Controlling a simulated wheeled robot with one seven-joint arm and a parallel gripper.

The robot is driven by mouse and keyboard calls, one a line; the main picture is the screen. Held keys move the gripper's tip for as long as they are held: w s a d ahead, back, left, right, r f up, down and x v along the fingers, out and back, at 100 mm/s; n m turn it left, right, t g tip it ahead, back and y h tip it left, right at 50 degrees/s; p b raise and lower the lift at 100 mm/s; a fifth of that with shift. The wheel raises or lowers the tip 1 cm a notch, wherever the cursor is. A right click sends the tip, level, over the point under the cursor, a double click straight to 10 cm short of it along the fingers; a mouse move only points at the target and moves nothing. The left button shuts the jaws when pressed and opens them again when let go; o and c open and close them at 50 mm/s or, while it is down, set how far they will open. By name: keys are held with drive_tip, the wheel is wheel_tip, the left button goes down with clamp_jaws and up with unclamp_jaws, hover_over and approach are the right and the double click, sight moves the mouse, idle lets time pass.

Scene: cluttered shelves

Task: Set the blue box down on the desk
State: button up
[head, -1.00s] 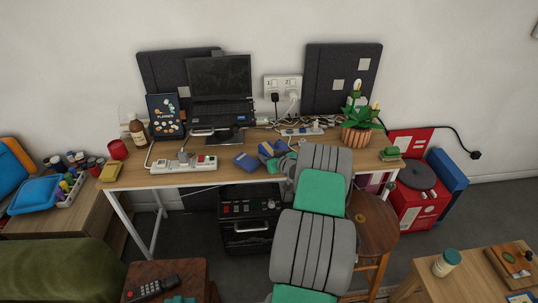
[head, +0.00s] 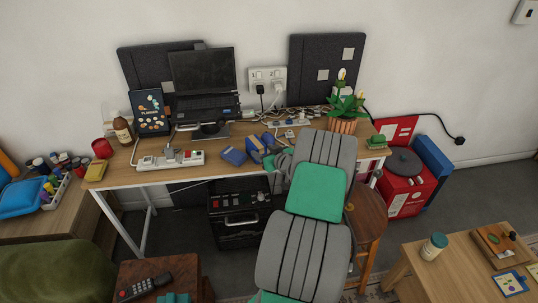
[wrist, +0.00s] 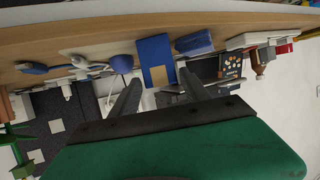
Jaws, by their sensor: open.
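A blue box with a tan patch (wrist: 154,52) appears to rest on the wooden desk (wrist: 105,41) in the wrist view, which is upside down. My gripper (wrist: 160,78) is open, its two dark fingers spread on either side of the box's line, with a gap between. In the head view, blue box shapes lie near the desk's front middle, one at the left (head: 232,155) and one beside it (head: 254,147). My arm's end hides part of the area to their right, and the fingers are hard to make out there.
A white power strip (head: 171,160) lies left of the boxes. A laptop (head: 203,82) stands behind, and a potted plant (head: 343,123) stands at the right. A wooden stool (head: 367,210) is by my arm.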

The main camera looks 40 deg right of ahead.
drive_tip(key=v, duration=0.5)
drive_tip(key=w+a+r+n+g+y, duration=0.1)
drive_tip(key=a+r+n+g+y, duration=0.15)
drive_tip(key=a, duration=1.05)
drive_tip(key=w+a+r+n+g+y, duration=0.15)
drive_tip(key=a+r+g, duration=0.25)
drive_tip(key=a, duration=0.8)
drive_tip(key=s+a+r+g, duration=0.2)
drive_tip(key=s+a, duration=0.4)
drive_tip(key=s, duration=0.3)
drive_tip(key=s+a+r+m+g+h, duration=0.1)
drive_tip(key=s+a+g, duration=0.1)
drive_tip(key=s+a, duration=0.5)
drive_tip(key=shift+s+a+r+m, duration=0.2)
drive_tip(key=shift+s+r+m, duration=0.15)
drive_tip(key=shift+s, duration=0.85)
